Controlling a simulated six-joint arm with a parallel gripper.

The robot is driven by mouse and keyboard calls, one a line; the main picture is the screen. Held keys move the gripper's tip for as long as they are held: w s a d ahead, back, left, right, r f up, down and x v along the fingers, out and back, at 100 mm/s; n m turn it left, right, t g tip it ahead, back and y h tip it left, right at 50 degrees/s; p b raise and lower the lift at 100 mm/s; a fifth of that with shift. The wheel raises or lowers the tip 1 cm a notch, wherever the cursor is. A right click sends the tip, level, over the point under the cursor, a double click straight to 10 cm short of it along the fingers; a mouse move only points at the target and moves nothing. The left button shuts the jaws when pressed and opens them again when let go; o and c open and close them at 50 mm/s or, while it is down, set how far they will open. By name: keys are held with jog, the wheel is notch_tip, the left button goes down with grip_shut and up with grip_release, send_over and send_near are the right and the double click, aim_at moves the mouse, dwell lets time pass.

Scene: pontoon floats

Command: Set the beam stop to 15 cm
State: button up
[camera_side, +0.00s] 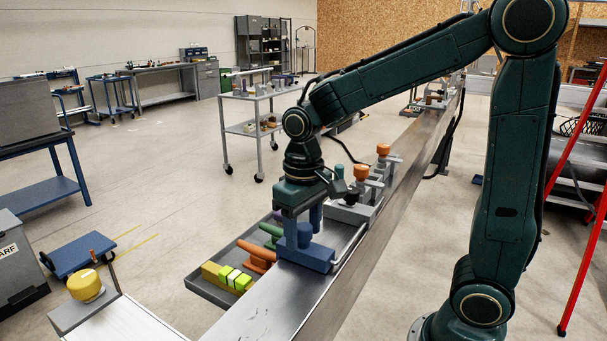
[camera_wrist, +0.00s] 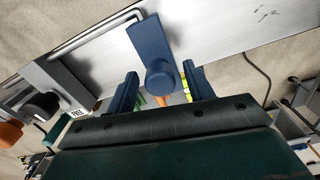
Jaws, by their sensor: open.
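The beam (camera_side: 275,308) is a long grey metal bar running from the foreground to the back; it also crosses the wrist view (camera_wrist: 225,35). A blue block with a raised round knob, seemingly the beam stop (camera_side: 308,256), sits on it; the wrist view shows its flat arm (camera_wrist: 150,40). A thin bent rod (camera_wrist: 90,32) runs beside it to a grey block. My gripper (camera_side: 303,230) is pointed down over the blue block. In the wrist view, its open blue fingers (camera_wrist: 160,69) stand either side of the knob, with gaps visible. I cannot read any centimetre scale.
A grey block (camera_side: 356,212) with a black knob (camera_side: 352,196) stands behind the stop; a "FREE" label (camera_wrist: 78,114) shows near it. Orange knobs (camera_side: 361,172) stand farther back. A grey tray (camera_side: 205,291) with coloured parts hangs left. A yellow round thing (camera_side: 85,286) stands lower left.

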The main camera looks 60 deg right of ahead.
grip_shut()
jog(key=shift+d, duration=1.3)
grip_release()
notch_tip(320, 180, up, 14)
dwell(0.5)
jog(key=shift+s+f, duration=0.1)
jog(key=shift+f, duration=0.05)
